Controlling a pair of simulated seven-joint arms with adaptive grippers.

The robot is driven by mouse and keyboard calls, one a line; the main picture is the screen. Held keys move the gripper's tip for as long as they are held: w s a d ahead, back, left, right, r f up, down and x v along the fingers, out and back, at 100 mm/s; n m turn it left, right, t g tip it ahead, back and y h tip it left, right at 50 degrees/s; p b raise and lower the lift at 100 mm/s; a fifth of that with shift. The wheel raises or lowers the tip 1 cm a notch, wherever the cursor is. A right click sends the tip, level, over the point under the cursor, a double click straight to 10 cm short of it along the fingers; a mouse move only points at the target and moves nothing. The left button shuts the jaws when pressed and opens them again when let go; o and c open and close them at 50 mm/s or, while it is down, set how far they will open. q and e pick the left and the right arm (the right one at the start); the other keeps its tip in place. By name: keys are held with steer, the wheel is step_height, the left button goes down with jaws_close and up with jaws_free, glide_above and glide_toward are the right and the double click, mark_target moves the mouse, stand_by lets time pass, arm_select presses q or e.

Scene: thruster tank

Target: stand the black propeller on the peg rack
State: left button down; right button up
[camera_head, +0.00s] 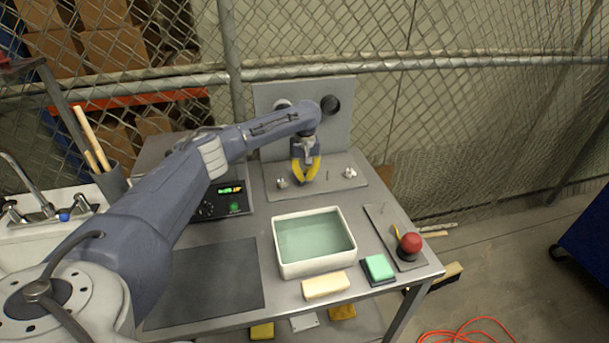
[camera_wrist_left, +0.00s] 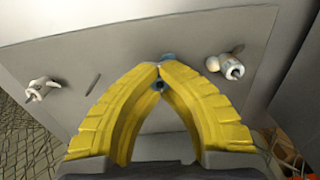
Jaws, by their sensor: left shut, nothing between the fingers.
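The peg rack (camera_head: 335,183) is a grey plate at the back of the bench. A thin bare peg (camera_head: 327,175) stands on it, and it also shows in the left wrist view (camera_wrist_left: 93,85). My left gripper (camera_head: 304,181) points down low over the rack, its yellow fingers shut at the tips and empty. In the left wrist view a small dark blue-grey piece (camera_wrist_left: 166,57) shows right at the fingertips (camera_wrist_left: 160,66), mostly hidden by them. I cannot tell whether it is the black propeller. My right gripper is in neither view.
White propeller-like parts stand on the rack, left (camera_head: 282,183) and right (camera_head: 350,172) of the gripper. An upright grey panel (camera_head: 305,92) with a dark round opening (camera_head: 331,105) rises behind. A water-filled white tank (camera_head: 283,262) and a red button (camera_head: 410,243) are nearer.

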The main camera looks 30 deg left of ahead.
arm_select(q)
steer(key=shift+f, duration=0.25)
stand_by(0.3)
steer(key=c, duration=2.1)
jaws_free()
steer(key=o, duration=0.6)
steer(key=shift+r, duration=4)
